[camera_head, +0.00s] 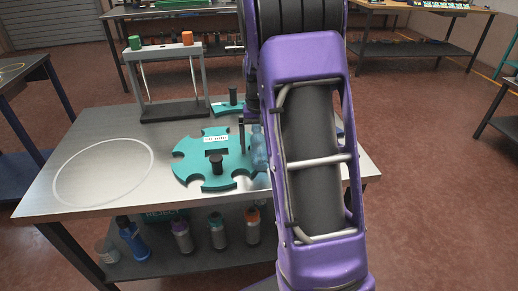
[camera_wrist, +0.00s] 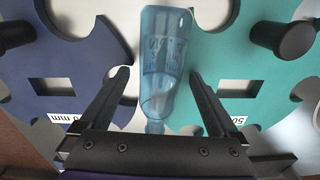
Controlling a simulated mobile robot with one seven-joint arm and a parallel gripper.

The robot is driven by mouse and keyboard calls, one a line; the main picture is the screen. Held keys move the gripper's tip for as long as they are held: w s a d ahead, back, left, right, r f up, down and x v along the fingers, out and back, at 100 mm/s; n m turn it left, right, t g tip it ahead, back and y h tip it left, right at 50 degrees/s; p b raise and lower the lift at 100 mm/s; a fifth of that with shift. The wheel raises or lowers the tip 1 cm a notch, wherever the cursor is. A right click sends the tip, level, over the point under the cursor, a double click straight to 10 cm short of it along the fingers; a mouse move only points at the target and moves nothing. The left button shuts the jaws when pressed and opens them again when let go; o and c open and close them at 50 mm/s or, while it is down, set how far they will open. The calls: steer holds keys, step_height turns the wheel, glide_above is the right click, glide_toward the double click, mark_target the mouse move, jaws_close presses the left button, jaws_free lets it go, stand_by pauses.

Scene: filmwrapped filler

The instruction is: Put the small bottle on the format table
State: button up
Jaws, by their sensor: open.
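A translucent light-blue bottle (camera_wrist: 165,55) is in the wrist view, its wide end at the top and its narrow neck toward my gripper. In the head view the bottle (camera_head: 259,148) shows beside the teal star plate, partly hidden by my arm. My gripper (camera_wrist: 158,76) is open, with one finger on each side of the bottle's lower part in the picture; I cannot tell if they touch it.
The teal star plate (camera_head: 190,162) and a dark blue plate (camera_wrist: 85,75) flank the bottle; both carry knobs. A rack (camera_head: 175,113) stands at the table's back left. A white ring (camera_head: 58,185) marks clear tabletop at left. Several capped bottles (camera_head: 217,236) stand on the lower shelf.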

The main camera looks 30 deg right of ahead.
jaws_close()
step_height(320, 180, up, 9)
steer(key=shift+r+p, duration=0.2)
steer(key=shift+p, duration=0.7)
steer(key=shift+r, duration=0.35)
steer(key=shift+s, duration=0.1)
